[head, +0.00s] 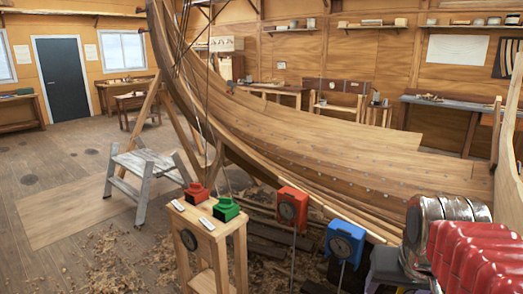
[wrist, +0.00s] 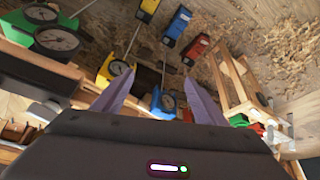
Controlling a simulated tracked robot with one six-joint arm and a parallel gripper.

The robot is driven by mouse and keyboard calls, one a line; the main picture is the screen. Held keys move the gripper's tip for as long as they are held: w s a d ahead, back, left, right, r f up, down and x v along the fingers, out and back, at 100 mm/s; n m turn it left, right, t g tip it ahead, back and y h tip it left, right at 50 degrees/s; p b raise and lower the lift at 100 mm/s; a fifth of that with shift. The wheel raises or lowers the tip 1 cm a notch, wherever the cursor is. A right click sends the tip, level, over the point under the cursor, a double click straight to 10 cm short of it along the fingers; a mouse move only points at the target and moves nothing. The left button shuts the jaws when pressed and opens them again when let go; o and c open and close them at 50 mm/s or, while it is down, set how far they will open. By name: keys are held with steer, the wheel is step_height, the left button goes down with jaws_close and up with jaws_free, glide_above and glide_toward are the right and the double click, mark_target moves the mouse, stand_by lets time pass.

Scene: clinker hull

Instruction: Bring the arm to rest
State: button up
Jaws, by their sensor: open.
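My gripper (wrist: 157,76) shows in the wrist view with two purple fingers spread apart. Nothing is held between them. A blue dial box (wrist: 164,103) lies beyond the gap between the fingers; I cannot tell how far. In the head view my arm, with a red ribbed sleeve and a silver joint, fills the lower right corner beside the hull (head: 345,145). The fingers cannot be made out there.
The blue dial box (head: 346,241) and a red one (head: 292,206) stand on thin rods near the hull. A wooden stand (head: 205,245) carries a red box (head: 196,193) and a green box (head: 226,209). A grey step stool (head: 146,165) stands left. Open floor lies further left.

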steer(key=s+a+f+n+y, duration=0.1)
steer(key=s+a+f, duration=0.1)
steer(key=a, duration=0.3)
steer(key=s+a+f+n+t, duration=0.1)
steer(key=s+a+f+n, duration=0.1)
steer(key=s+a, duration=0.2)
steer(key=shift+s+a+f+y, duration=0.15)
steer(key=shift+a+f+y, duration=0.2)
steer(key=shift+a, duration=0.45)
